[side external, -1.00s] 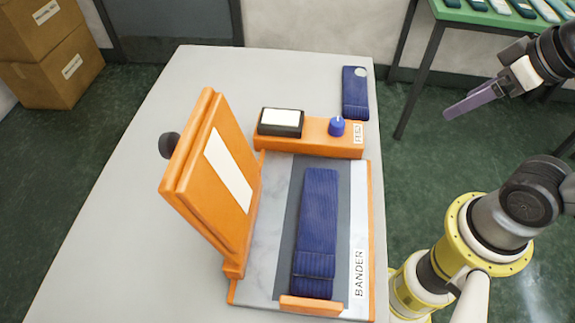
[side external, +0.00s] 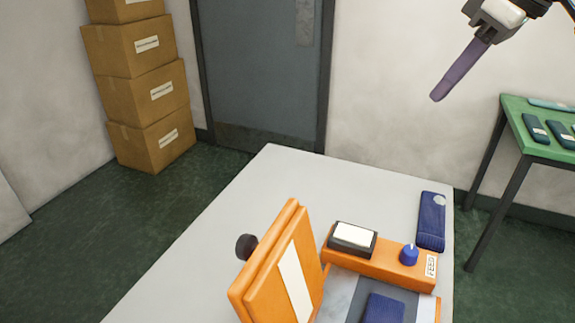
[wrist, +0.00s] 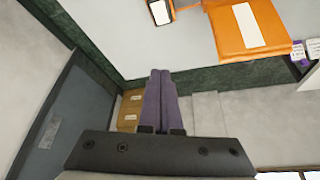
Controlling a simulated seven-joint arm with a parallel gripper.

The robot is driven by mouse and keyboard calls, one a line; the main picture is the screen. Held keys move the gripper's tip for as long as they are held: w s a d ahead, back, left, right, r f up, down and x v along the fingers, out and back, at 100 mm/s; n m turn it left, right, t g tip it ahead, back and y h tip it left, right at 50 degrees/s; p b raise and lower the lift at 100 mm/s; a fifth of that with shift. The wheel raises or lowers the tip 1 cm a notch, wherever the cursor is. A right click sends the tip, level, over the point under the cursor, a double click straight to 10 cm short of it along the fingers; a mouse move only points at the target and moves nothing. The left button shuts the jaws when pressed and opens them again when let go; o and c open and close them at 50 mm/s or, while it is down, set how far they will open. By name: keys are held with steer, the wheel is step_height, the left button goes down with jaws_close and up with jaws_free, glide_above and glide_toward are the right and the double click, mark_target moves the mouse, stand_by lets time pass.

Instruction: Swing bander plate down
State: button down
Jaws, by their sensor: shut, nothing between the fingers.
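The bander plate (side external: 262,287) is a thick orange board with a white strip on its face and a dark round knob (side external: 246,246) on its left side. It stands raised and tilted at the left of the bander base, whose lower part is cut off. An orange board with a white label, apparently the plate, shows at the top of the wrist view (wrist: 228,35). My gripper (side external: 437,97) has purple fingers, shut and empty, high above the far right of the table, clear of the plate. Its fingers (wrist: 160,73) lie together in the wrist view.
An orange feed block (side external: 385,265) with a blue knob (side external: 409,254) and a black, white-topped box (side external: 352,239) is beside the plate. Dark blue knit (side external: 383,309) lies on the base; another piece (side external: 431,222) lies behind. The table's left (side external: 225,245) is clear.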

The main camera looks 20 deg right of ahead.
steer(key=w+a+n, duration=0.2)
steer(key=w+a, duration=0.2)
steer(key=a, duration=0.4)
steer(key=n+g, duration=0.3)
glide_above(309, 248)
steer(key=w+a, duration=0.5)
steer(key=s+d+x, duration=0.2)
steer(key=x, duration=0.9)
steer(key=s+d+x, duration=0.1)
steer(key=x, duration=0.8)
steer(key=shift+w+f, duration=0.2)
steer(key=shift+s+d, duration=2.95)
steer(key=shift+s, duration=0.05)
steer(key=shift+r, duration=0.1)
